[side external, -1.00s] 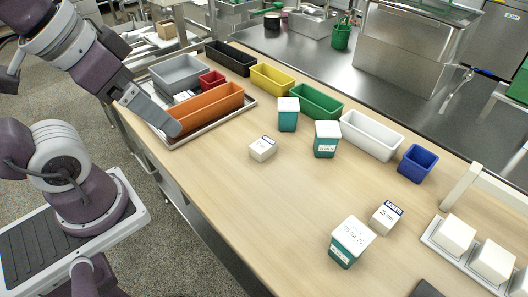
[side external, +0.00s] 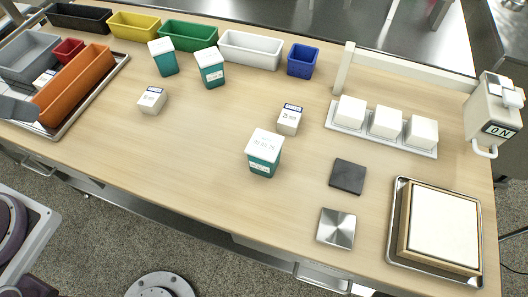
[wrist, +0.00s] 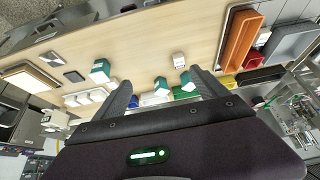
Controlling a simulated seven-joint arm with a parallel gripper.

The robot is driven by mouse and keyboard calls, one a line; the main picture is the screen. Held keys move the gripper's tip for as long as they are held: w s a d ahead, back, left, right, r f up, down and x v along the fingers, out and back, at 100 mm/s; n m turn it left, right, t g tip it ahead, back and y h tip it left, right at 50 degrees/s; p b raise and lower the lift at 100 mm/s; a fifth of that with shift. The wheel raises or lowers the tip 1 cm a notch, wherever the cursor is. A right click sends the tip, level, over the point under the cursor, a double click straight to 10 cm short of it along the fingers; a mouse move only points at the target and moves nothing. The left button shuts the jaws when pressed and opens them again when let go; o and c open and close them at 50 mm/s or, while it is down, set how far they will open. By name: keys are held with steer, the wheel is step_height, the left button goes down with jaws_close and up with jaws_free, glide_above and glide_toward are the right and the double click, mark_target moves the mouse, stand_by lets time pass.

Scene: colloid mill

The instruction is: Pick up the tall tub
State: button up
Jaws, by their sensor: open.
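Three teal tubs with white lids stand upright on the wooden table. One is at the back left (side external: 165,64), one just right of it (side external: 211,74), and one nearer the front (side external: 262,164). The back left tub looks the slimmest; I cannot tell surely which one is the tall tub. My gripper shows only partly at the left edge of the side view, by the orange bin's near end and well left of the tubs. In the wrist view my gripper (wrist: 160,80) has its fingers wide apart with nothing held. The tubs appear beyond the fingers there.
Orange (side external: 74,86), green (side external: 188,36), white (side external: 250,49) and blue (side external: 302,61) bins line the back and left. Small white boxes stand near the tubs (side external: 152,100) (side external: 289,120). A dark square plate (side external: 347,176) and a steel plate (side external: 336,228) lie right. The front left table is clear.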

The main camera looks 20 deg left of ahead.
mark_target(263, 143)
steer(key=shift+o, duration=0.5)
steer(key=w+d+f+n+g+h, duration=0.35)
steer(key=w+d, duration=0.25)
steer(key=d, duration=0.3)
steer(key=w+d+f+n+g+h, duration=0.35)
steer(key=w+d+g+h, duration=0.2)
steer(key=d, duration=0.25)
steer(key=w+d+f+n+t+h, duration=0.1)
steer(key=w+d+f+n+h, duration=0.15)
steer(key=w+f+n, duration=0.4)
steer(key=w+d+f+n+t+h, duration=0.2)
steer(key=w+d+f+n, duration=0.15)
steer(key=f, duration=0.55)
steer(key=x, duration=0.4)
steer(key=f+x, duration=0.1)
steer(key=x, duration=0.2)
steer(key=shift+a+f, duration=0.1)
steer(key=shift+a, duration=0.15)
jaws_close()
